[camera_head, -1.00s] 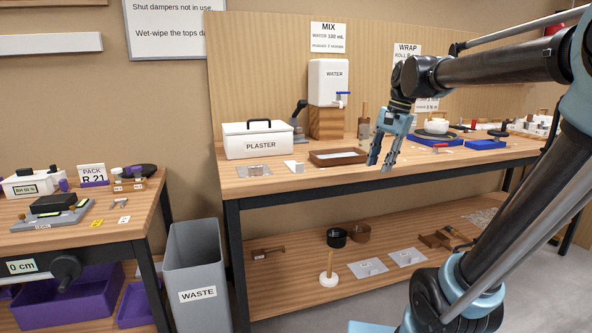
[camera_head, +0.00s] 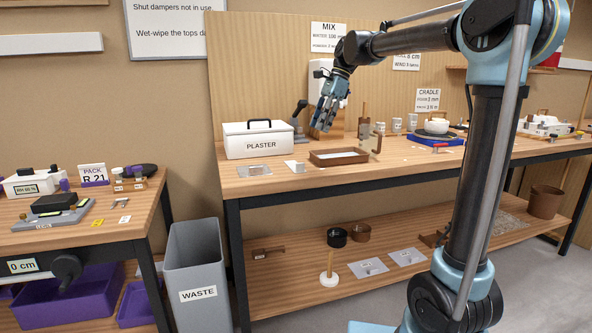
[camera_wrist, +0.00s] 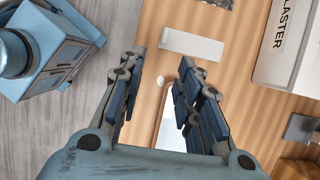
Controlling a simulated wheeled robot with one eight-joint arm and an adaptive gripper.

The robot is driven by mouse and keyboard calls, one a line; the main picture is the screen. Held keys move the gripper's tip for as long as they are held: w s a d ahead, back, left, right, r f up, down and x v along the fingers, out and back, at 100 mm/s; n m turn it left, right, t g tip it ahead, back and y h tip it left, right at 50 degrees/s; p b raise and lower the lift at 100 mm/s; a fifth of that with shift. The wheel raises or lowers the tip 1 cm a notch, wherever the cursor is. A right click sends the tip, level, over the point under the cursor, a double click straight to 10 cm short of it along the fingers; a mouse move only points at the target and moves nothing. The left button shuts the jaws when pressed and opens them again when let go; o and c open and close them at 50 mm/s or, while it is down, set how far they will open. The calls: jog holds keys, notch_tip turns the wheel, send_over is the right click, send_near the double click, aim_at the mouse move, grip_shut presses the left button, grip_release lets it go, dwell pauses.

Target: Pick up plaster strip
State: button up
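A small pale piece (camera_head: 295,166) lies on the bench in front of the box marked PLASTER. It looks like the plaster strip, but no label shows. In the wrist view it appears to be the flat white strip (camera_wrist: 191,45) just beyond my fingertips. My gripper (camera_head: 322,124) is above the bench, behind and right of the strip. In the wrist view my gripper (camera_wrist: 163,60) has its fingers apart with nothing between the tips. It does not touch the strip.
The white PLASTER box (camera_head: 258,142) stands left of the strip. A shallow brown tray (camera_head: 340,164) with a pale inside lies right of it. A metal plate (camera_head: 254,172) lies at the front left. The WATER container (camera_head: 316,68) is partly hidden behind my arm.

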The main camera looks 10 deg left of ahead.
send_near(305, 171)
jog(key=shift+s+a+f, duration=0.3)
jog(key=shift+s+a, duration=0.45)
jog(key=shift+s, duration=0.1)
jog(key=x, duration=0.4)
jog(key=shift+w, duration=0.4)
jog(key=shift+s+a+f, duration=0.15)
jog(key=shift+a+f, duration=0.1)
jog(key=shift+f, duration=0.35)
grip_shut()
